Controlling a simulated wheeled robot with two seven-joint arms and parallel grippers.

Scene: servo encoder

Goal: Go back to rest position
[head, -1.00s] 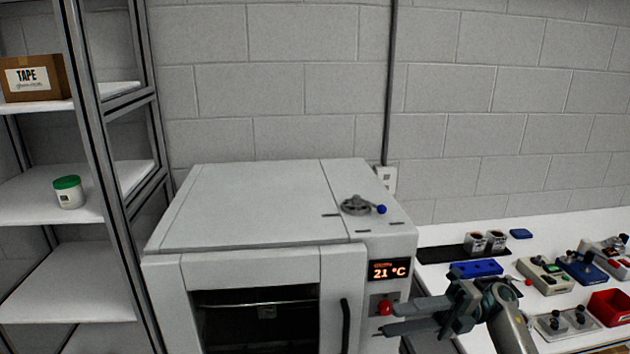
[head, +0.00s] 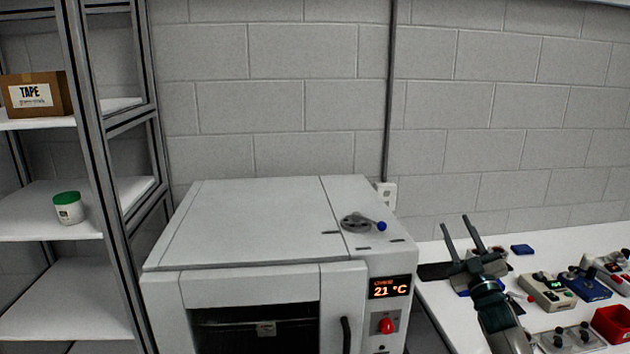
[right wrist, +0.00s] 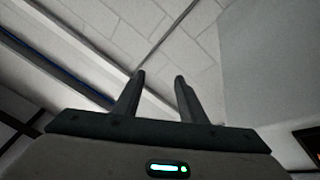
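My right gripper (head: 457,231) is raised in front of the white table, to the right of the oven, with its two fingers pointing up and apart. It is open and empty. In the right wrist view its fingers (right wrist: 160,78) are spread with nothing between them, and the wall is beyond. My left gripper is not in the head view.
The grey oven (head: 260,220) shows 21 °C and has a red knob (head: 387,326). A shelf (head: 60,290) on the left holds a tape box (head: 38,95) and a green-lidded jar (head: 68,208). The table (head: 450,325) carries control boxes (head: 547,291) and a red bin (head: 612,324).

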